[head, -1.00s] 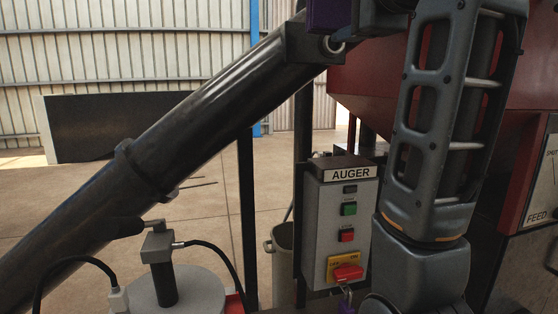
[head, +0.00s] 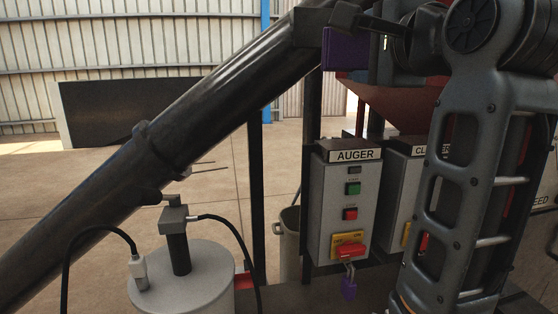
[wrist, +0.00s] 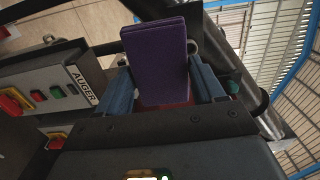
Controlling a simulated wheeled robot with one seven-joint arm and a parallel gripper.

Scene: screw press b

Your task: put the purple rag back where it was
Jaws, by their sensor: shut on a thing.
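The purple rag (head: 343,54) is a folded, flat rectangular piece at the top middle of the head view, by the upper end of a dark sloping tube. In the wrist view the rag (wrist: 157,62) stands up between the two blue-grey fingers. My gripper (wrist: 163,98) is shut on its lower part. The head view shows my gripper (head: 375,58) only partly, high above the AUGER box and beside the tube. The pictures do not show clearly whether the rag touches the tube.
A second box (head: 400,190) is partly behind my arm. The dark tube (head: 200,110) crosses diagonally. A lidded grey drum (head: 185,280) with cables stands lower left. Open floor lies behind.

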